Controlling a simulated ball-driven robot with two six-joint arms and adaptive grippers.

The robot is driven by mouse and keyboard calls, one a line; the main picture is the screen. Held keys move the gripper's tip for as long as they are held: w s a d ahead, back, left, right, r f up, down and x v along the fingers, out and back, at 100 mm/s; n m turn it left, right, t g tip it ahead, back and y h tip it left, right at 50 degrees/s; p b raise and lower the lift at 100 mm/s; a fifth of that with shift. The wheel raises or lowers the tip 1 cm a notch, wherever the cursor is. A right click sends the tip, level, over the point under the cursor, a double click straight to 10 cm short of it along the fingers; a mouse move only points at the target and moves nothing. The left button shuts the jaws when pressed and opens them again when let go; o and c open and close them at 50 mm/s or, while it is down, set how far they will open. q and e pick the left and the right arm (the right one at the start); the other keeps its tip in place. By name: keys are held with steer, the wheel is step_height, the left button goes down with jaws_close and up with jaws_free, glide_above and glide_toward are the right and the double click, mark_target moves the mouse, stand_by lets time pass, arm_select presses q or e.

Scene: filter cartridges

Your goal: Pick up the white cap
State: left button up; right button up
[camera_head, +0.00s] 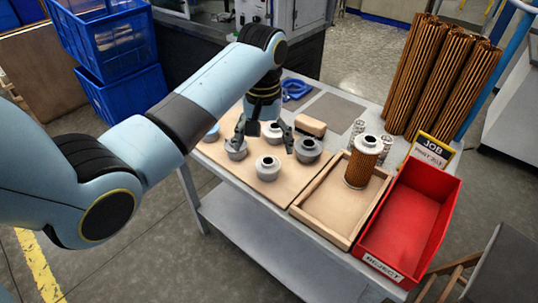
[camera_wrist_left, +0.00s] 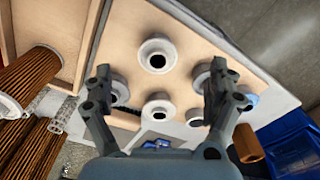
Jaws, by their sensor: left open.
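The white cap (camera_head: 268,168) is a low ring with a raised neck and dark centre hole. It sits upright on the tan board at its near side. In the left wrist view the white cap (camera_wrist_left: 157,56) lies beyond the fingertips, between their lines. My left gripper (camera_head: 263,140) is open and empty, pointing down over the caps, behind the white cap in the head view. Its spread fingers also show in the left wrist view (camera_wrist_left: 160,72). Another pale cap (camera_head: 271,131) stands between the fingers, further back. My right gripper is not in view.
A grey cap (camera_head: 236,150) and a darker grey cap (camera_head: 308,150) flank the white one. A wooden tray (camera_head: 325,222) holds a capped cartridge (camera_head: 362,168). A red reject bin (camera_head: 412,215) stands right. Tall brown cartridges (camera_head: 440,80) stand behind. The board's front is clear.

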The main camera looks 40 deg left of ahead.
arm_select(q)
step_height(320, 180, up, 2)
steer(key=w, duration=0.1)
glide_above(268, 160)
steer(key=f, duration=0.3)
steer(key=s+f, duration=0.1)
steer(key=shift+d+f, duration=0.25)
steer(key=shift+d, duration=0.1)
steer(key=f, duration=0.3)
steer(key=w+f, duration=0.1)
steer(key=f, duration=0.1)
steer(key=shift+a+f, duration=0.2)
steer(key=shift+a, duration=0.15)
steer(key=c, duration=1)
steer(key=shift+r, duration=0.1)
steer(key=shift+c, duration=0.2)
